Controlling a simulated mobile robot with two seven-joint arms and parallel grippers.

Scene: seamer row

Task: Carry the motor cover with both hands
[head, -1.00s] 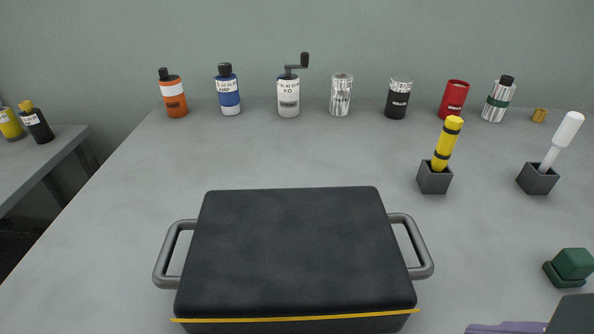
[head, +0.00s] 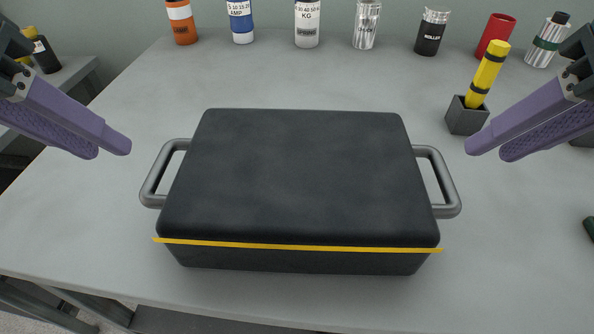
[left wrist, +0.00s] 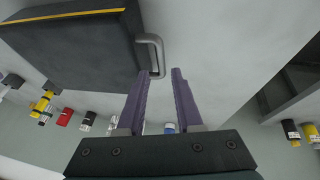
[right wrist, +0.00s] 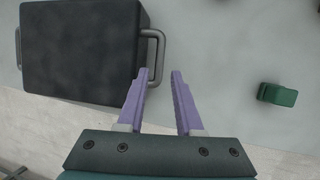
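The motor cover (head: 300,180) is a black box with a yellow stripe along its lower edge, resting on the grey table. It has a grey handle on its left side (head: 147,190) and another on its right side (head: 453,195). My left gripper (head: 115,149) is open and empty, up and left of the left handle. In the left wrist view the left handle (left wrist: 158,55) is just beyond the open fingertips. My right gripper (head: 485,152) is open and empty, right of the right handle. In the right wrist view the right handle (right wrist: 157,47) lies just beyond the fingertips, slightly left.
Several bottles and cans, such as a white-blue bottle (head: 241,22) and a red can (head: 494,36), line the back. A yellow marker (head: 487,75) stands in a dark holder (head: 466,117) near my right gripper. A green block (right wrist: 277,94) lies to the right.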

